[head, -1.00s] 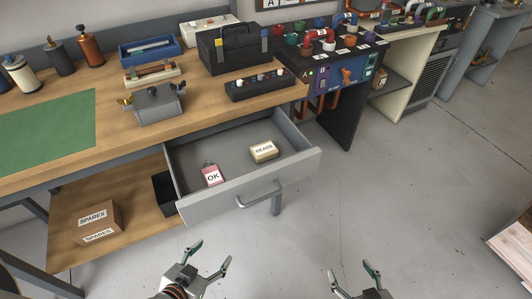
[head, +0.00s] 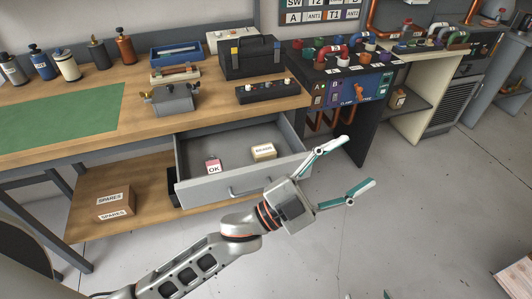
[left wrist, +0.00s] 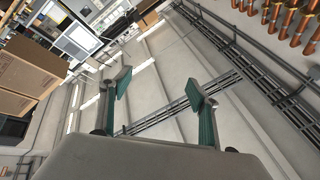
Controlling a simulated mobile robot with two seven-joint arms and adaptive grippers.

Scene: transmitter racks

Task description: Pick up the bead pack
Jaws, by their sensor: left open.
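The bead pack (head: 264,152), a small tan box with a white label reading BEADS, lies in the open grey drawer (head: 228,188) under the workbench. A pink-and-white tag marked OK (head: 213,166) lies to its left. My left gripper (head: 348,168) is open and empty, in front and to the right of the drawer in the picture, apart from the pack. The left wrist view shows its two fingers (left wrist: 160,108) spread with nothing between them, and the pack is not in that view. Only tiny tips of my right gripper (head: 368,296) show at the bottom edge.
The drawer's front panel and handle (head: 250,187) stick out over the floor. A black toolbox (head: 250,57), a grey vise-like block (head: 174,98) and a black knob box (head: 267,91) stand on the bench. A SPARES box (head: 115,203) sits on the lower shelf.

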